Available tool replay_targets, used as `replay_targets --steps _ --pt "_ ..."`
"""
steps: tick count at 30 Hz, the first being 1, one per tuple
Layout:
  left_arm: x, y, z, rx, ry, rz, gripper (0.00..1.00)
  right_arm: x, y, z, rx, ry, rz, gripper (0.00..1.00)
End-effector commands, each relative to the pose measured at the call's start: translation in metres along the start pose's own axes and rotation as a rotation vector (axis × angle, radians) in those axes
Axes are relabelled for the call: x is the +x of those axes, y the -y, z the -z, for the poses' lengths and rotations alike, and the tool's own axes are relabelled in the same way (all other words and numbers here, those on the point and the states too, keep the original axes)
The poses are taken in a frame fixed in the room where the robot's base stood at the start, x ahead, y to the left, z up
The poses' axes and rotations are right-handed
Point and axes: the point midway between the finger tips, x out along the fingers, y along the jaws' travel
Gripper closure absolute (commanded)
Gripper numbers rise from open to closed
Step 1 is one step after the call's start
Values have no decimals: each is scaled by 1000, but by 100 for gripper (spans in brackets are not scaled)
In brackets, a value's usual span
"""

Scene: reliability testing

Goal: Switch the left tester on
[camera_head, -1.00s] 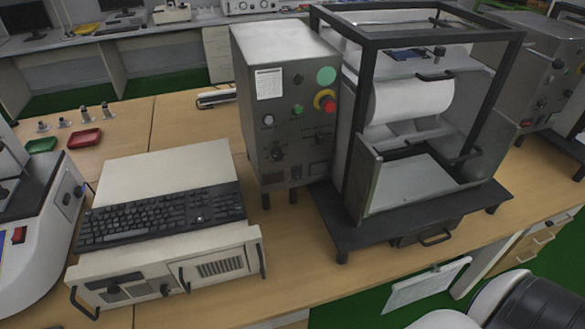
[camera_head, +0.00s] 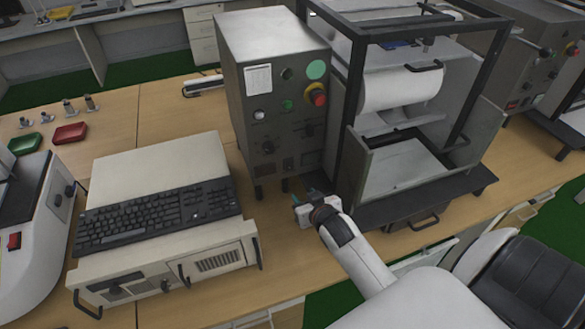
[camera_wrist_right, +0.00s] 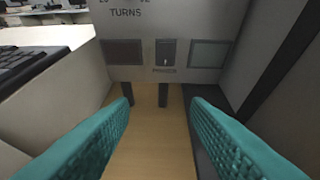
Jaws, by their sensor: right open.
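The left tester is a grey metal control box (camera_head: 275,90) beside a black-framed rig with a white roller. Its front has a red emergency knob, a green button and several dials. Low on that front, the right wrist view shows a small dark power switch (camera_wrist_right: 166,52) between two rectangular panels. The switch is small and less clear in the head view. My right gripper (camera_head: 298,200) is open and empty, in front of and below the box's lower edge. Its teal fingers (camera_wrist_right: 160,130) stand apart below the switch, touching nothing visible. My left gripper is not in view.
A beige computer case (camera_head: 170,255) with a black keyboard (camera_head: 158,210) stands left of the box. The rig's black base (camera_head: 440,190) is close on the right. A second tester (camera_head: 530,75) stands further right. Bare wooden table (camera_head: 275,235) lies below the gripper.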

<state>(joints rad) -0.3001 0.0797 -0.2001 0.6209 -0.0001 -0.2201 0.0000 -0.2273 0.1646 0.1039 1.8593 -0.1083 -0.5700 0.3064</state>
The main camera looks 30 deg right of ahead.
Motion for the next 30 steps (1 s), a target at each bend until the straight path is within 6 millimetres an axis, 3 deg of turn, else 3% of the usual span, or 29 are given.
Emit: replay_targets --steps 1,4,8,21,30 --pt "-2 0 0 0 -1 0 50 1 5 -16 14 42 5 56" --pt "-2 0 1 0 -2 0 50 5 9 -28 25 79 10 56" --pt "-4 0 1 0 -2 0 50 18 9 -31 26 81 10 56" --pt "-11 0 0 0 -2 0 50 100 9 -36 26 78 9 56" --pt "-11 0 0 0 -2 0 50 121 9 -36 25 77 9 56"
